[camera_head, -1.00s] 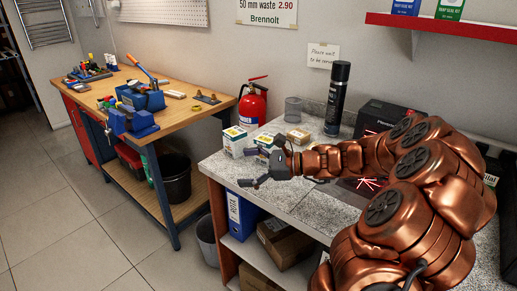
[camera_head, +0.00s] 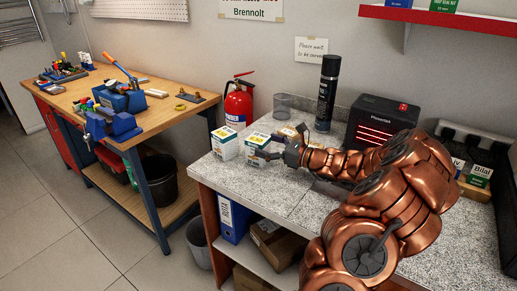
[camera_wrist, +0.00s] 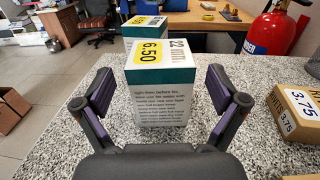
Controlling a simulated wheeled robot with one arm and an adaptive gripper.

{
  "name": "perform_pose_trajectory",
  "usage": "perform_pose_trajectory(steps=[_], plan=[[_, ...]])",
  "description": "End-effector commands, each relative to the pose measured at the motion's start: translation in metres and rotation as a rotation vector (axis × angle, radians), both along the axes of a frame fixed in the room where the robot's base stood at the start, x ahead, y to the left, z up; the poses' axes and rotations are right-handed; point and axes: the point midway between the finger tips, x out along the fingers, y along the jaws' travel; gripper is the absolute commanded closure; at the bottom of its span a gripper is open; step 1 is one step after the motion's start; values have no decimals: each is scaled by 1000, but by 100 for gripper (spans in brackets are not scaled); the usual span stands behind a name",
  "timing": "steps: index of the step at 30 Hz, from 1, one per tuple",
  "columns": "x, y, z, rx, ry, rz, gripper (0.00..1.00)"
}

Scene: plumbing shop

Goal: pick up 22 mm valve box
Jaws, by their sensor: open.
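The 22 mm valve box (camera_wrist: 161,95) is white and teal with a yellow 6.50 label. In the wrist view it stands upright on the speckled counter, between and just ahead of my gripper's (camera_wrist: 160,98) two spread fingers. The fingers are open and a gap shows on each side of the box. In the head view the same box (camera_head: 257,150) stands at the counter's left end, with my gripper (camera_head: 268,147) close at its right side. A second similar box (camera_head: 224,143) stands just left of it, and shows behind it in the wrist view (camera_wrist: 145,24).
A small tan box priced 3.75 (camera_wrist: 294,112) lies to the right in the wrist view. The counter's front strip (camera_head: 262,188) is clear.

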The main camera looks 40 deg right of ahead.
Motion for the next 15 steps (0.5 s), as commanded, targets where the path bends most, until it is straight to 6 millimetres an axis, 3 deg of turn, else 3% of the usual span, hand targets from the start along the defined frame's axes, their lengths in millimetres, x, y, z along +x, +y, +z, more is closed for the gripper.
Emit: perform_pose_trajectory(steps=[6,15], plan=[[24,11,-2,-1,3,1,4],[29,11,-2,-3,1,-4,4]])
